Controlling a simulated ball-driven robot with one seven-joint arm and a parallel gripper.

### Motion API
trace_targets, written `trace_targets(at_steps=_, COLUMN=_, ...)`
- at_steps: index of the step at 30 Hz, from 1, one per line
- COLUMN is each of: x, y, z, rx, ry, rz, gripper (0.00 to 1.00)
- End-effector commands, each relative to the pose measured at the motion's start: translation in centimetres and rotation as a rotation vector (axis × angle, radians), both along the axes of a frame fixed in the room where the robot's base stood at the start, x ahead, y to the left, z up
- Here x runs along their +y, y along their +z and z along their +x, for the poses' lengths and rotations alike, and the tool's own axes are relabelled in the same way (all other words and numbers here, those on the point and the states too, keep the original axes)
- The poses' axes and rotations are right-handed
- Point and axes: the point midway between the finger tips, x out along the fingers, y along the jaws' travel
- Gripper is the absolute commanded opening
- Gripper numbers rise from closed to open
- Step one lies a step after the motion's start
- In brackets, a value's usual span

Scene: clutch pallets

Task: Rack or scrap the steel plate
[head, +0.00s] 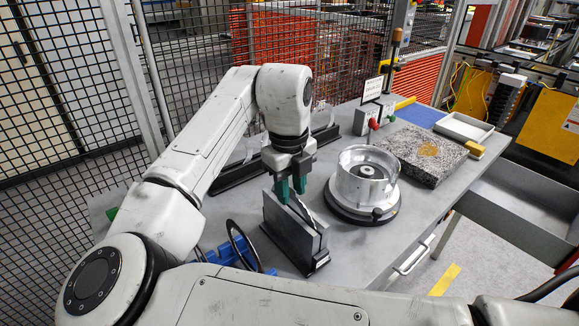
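My gripper (291,188), with green fingertips, points down over a narrow grey upright stand (284,240). A small gap shows between the fingertips, but I cannot tell whether they grip anything. A thin, pale curved edge (306,212) shows in the top of the stand, just below and right of the fingertips. It may be the steel plate seen nearly edge-on; most of it is hidden by the stand. A dark ring (241,246) leans upright in a blue rack (221,256) to the left, partly behind my arm.
A round metal housing (365,180) stands right of the stand. Beyond it are a speckled stone slab (421,153), a white tray (464,127), and a control box with red and green buttons (369,121). A dark rail (240,170) lies behind my gripper. An open drawer (515,205) juts out at right.

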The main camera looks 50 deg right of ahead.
Motion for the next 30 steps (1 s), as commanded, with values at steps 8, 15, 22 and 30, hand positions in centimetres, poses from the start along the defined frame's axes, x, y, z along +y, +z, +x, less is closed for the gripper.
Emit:
trace_targets(at_steps=8, x=-0.1, y=-2.2, z=0.0, rx=0.0, ry=0.001, rz=0.0, gripper=0.34)
trace_targets(at_steps=15, x=-0.1, y=-2.4, z=0.0, rx=0.0, ry=0.001, rz=0.0, gripper=0.34)
trace_targets(at_steps=22, x=-0.1, y=-2.4, z=0.0, rx=0.0, ry=0.0, rz=0.0, gripper=0.17)
trace_targets(at_steps=30, x=-0.1, y=-2.4, z=0.0, rx=0.0, ry=0.0, rz=0.0, gripper=0.0)
